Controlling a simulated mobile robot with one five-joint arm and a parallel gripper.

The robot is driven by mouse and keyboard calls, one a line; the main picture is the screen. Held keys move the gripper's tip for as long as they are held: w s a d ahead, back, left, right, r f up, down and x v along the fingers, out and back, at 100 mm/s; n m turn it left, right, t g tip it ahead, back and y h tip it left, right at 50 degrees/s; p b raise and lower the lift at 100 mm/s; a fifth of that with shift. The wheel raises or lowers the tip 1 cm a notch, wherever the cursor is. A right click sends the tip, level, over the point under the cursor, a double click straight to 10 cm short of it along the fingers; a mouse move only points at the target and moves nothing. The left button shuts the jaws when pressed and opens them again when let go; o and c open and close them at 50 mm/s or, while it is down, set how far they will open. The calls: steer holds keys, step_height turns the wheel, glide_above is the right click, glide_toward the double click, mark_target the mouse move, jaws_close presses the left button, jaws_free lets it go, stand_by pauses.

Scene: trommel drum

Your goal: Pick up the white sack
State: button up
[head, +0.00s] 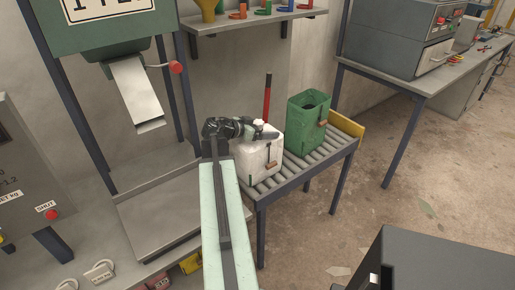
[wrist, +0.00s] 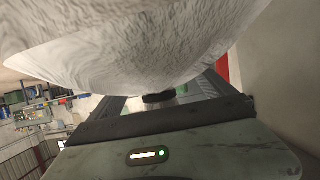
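The white sack (head: 260,160) stands on the near end of a roller conveyor, with a brown tag on its front. My gripper (head: 262,132) is at the sack's top, partly over it. In the wrist view the pale, wrinkled sack (wrist: 150,50) fills the upper part, very close. The gripper's dark fingers (wrist: 165,98) stand wide apart below it in the picture. A small dark piece shows between them; I cannot tell what it is. I cannot tell whether the fingers touch the sack.
A green container (head: 308,125) stands behind the sack on the conveyor (head: 325,152), with a red post beside them. A hopper with a chute (head: 135,95) is at left over a grey platform (head: 165,215). A bench is at back right; a dark box fills the lower right. Floor between is open.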

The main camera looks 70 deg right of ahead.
steer(key=shift+a, duration=0.15)
steer(key=c, duration=1.7)
